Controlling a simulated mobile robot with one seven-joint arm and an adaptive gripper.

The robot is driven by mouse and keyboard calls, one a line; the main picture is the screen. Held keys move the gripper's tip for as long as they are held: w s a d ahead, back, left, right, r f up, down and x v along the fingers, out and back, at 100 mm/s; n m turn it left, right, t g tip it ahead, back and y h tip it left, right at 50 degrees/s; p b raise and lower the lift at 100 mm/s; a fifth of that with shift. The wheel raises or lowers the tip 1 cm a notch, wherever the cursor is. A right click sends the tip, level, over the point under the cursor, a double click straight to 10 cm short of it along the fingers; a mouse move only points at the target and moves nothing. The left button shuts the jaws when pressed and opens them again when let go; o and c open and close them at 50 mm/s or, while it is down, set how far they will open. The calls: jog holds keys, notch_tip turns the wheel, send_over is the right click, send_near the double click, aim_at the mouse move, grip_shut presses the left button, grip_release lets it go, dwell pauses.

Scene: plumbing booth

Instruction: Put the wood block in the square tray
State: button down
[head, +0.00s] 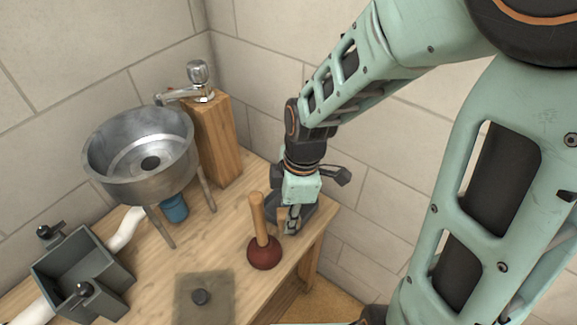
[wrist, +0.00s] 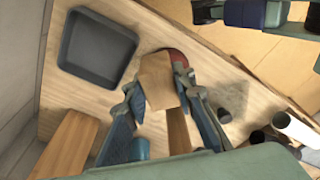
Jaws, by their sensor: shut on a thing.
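The wood block (wrist: 157,82) is a light tan piece held between the two fingers of my gripper (wrist: 160,88) in the wrist view. The gripper is shut on it. In the head view my gripper (head: 291,218) is low over the right end of the table, just behind the plunger, and hides most of the block. The square tray (wrist: 97,47) is dark grey, shallow and empty in the wrist view, up and left of the block. In the head view the tray (head: 310,211) is partly hidden by my gripper. The block is apart from the tray in the wrist view.
A red plunger (head: 264,252) with a wooden handle stands close to my gripper. A wooden post (head: 214,140) with a faucet and a metal sink (head: 140,155) stand to the left. A grey box (head: 82,272) is at far left. The table's right edge is near.

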jog(key=w+f, duration=0.2)
jog(key=w, duration=0.1)
jog(key=w+f, duration=0.3)
jog(key=w, duration=0.1)
jog(key=w+f, duration=0.3)
jog(key=w, duration=0.1)
jog(key=shift+w+f, duration=0.1)
jog(key=shift+f, duration=0.05)
jog(key=shift+w+f, duration=0.25)
jog(key=shift+w+d+f, duration=0.1)
jog(key=shift+f, duration=1.55)
jog(key=shift+f+b, duration=0.15)
jog(key=shift+b, duration=0.2)
jog(key=c, duration=2.1)
grip_release()
jog(key=shift+f, duration=0.1)
jog(key=o, duration=0.5)
